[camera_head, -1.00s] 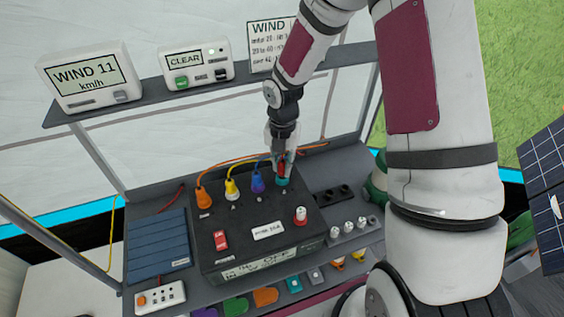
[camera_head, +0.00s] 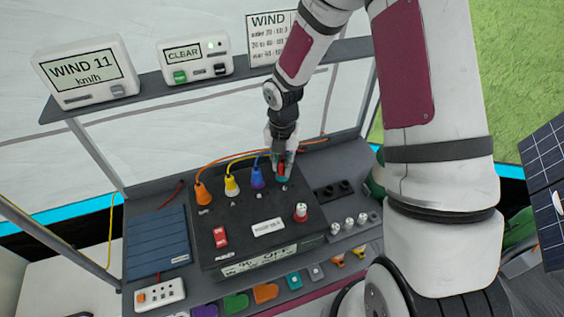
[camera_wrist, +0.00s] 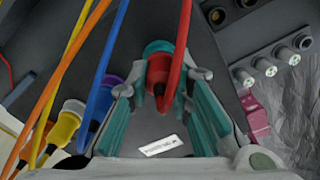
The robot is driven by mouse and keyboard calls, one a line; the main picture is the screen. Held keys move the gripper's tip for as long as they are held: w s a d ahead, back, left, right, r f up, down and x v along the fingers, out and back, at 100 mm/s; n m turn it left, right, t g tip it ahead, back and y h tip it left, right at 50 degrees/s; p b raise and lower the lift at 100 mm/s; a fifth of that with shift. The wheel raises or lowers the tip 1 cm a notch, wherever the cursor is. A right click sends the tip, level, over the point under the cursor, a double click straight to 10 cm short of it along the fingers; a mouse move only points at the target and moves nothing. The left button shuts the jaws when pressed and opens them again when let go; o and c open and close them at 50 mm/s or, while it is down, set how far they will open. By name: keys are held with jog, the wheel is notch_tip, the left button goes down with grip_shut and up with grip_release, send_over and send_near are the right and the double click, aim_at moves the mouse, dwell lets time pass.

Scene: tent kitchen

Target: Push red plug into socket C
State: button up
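The red plug (camera_wrist: 158,75) sits between the fingers of my gripper (camera_head: 282,165) above the black power box (camera_head: 228,258). In the wrist view my gripper's fingers flank the plug with their teal pads, and their tips look closed on it. The plug has a teal lower collar (camera_wrist: 157,47) and a red cable (camera_wrist: 182,30). In the head view it stands upright at the right end of the row, right of the blue plug (camera_head: 258,178). I cannot tell whether its base is fully in a socket. The socket letters are too small to read.
An orange plug (camera_head: 203,195) and a yellow plug (camera_head: 232,186) stand left of the blue plug. Several silver connectors (camera_head: 361,218) lie to the right. Cables run behind the plugs.

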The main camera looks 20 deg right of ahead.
jog(key=o, duration=0.4)
jog(key=shift+r, duration=0.1)
notch_tip(320, 180, up, 12)
jog(key=shift+s, duration=0.1)
jog(key=s+d+r+m+t+h, duration=0.1)
jog(key=s+r+m, duration=0.4)
jog(key=r+m, duration=0.2)
jog(key=s+r+m+t+h, duration=0.1)
jog(key=s+r+m, duration=0.3)
jog(key=r+m, duration=0.3)
jog(key=shift+s+a+r+m+t+y, duration=0.15)
jog(key=shift+s+r+m+t+y, duration=0.35)
jog(key=shift+s+r+m, duration=1.3)
jog(key=shift+s+a+r+m+t+y, duration=0.2)
jog(key=shift+s+r+m+t, duration=0.45)
jog(key=shift+s+m, duration=2.35)
jog(key=shift+s+a+r+m+t+y, duration=0.25)
jog(key=shift+s+r+m+t, duration=0.65)
jog(key=shift+s+m, duration=1.5)
